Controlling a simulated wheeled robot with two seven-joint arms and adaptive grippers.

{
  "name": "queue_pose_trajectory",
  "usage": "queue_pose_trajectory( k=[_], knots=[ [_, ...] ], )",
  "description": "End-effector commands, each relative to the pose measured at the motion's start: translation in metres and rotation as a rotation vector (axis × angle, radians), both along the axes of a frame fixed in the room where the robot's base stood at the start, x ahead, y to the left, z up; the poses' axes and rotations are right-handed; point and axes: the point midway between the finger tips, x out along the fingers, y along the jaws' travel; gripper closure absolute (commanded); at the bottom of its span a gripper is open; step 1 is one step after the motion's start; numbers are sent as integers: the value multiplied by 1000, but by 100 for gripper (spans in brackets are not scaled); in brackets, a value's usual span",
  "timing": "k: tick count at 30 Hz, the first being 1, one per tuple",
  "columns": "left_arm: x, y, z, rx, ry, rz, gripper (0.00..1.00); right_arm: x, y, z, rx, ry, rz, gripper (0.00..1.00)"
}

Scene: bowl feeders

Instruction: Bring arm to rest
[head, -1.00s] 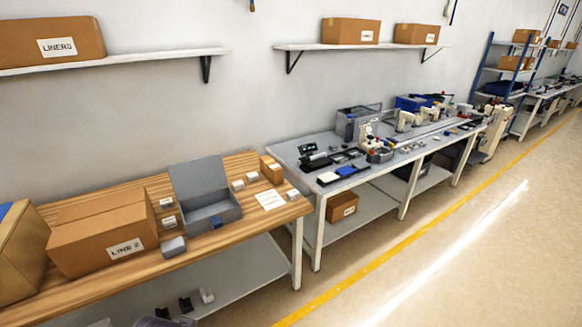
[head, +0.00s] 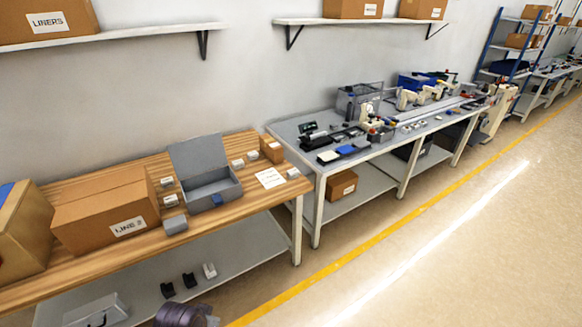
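Neither of my grippers and no part of my arms shows in the head view. The frames do not show whether the grippers are open or shut, or where the arms are.
A wooden bench (head: 110,268) with a large carton (head: 105,215) and an open grey box (head: 215,187) stands at left. A metal bench (head: 290,132) with small machines adjoins it. Wall shelves (head: 110,38) hang above. Open floor (head: 440,250) lies at right beyond a yellow line (head: 340,262).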

Motion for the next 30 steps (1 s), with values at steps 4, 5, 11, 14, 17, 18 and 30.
queue_pose_trajectory(
  k=[4,5,11,14,17,18,30],
  knots=[
    [2,-1,-38,2,17,-2,100,0,0,-1,0,0,0,60],
    [3,-1,-47,1,18,-2,100,0,0,-1,0,0,0,60],
    [2,-2,-101,2,36,-5,100,0,0,-2,0,0,0,60],
    [0,-2,-128,2,43,-6,100,0,0,-2,0,0,0,60],
    [-5,-1,-154,4,52,-8,100,0,0,-3,0,0,0,60],
    [-7,-1,-165,3,57,-8,100,0,0,-3,0,0,0,60],
    [-40,3,-264,7,91,-14,100,0,-1,-5,-1,0,0,60]
  ],
)
